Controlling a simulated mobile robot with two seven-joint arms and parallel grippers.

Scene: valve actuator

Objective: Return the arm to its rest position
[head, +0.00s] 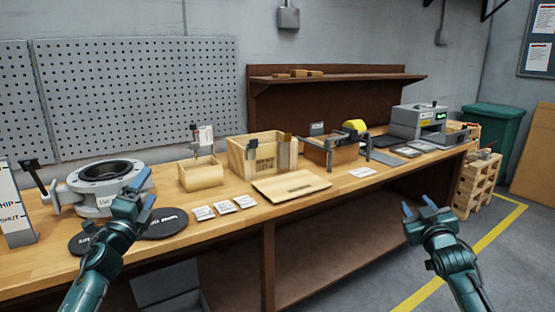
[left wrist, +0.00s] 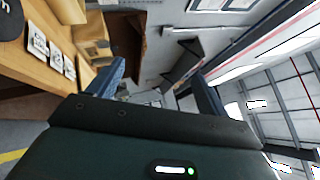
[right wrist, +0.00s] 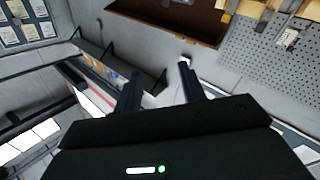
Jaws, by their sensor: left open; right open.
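My left gripper (head: 138,188) is open and empty, raised in front of the grey round valve body (head: 103,179) at the left end of the workbench. Its blue fingers also show apart in the left wrist view (left wrist: 160,80), with nothing between them. My right gripper (head: 419,207) is open and empty, in the air off the front edge of the bench at the right. Its dark fingers show apart in the right wrist view (right wrist: 160,85). Part of the valve body's near side is hidden behind my left gripper.
On the workbench (head: 240,228) are black discs (head: 165,223), several white cards (head: 222,207), a wooden crate (head: 243,160), a wooden lid (head: 291,186) and a grey machine (head: 416,122). A sign with a lever (head: 17,205) stands at the left. Open floor lies at the right.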

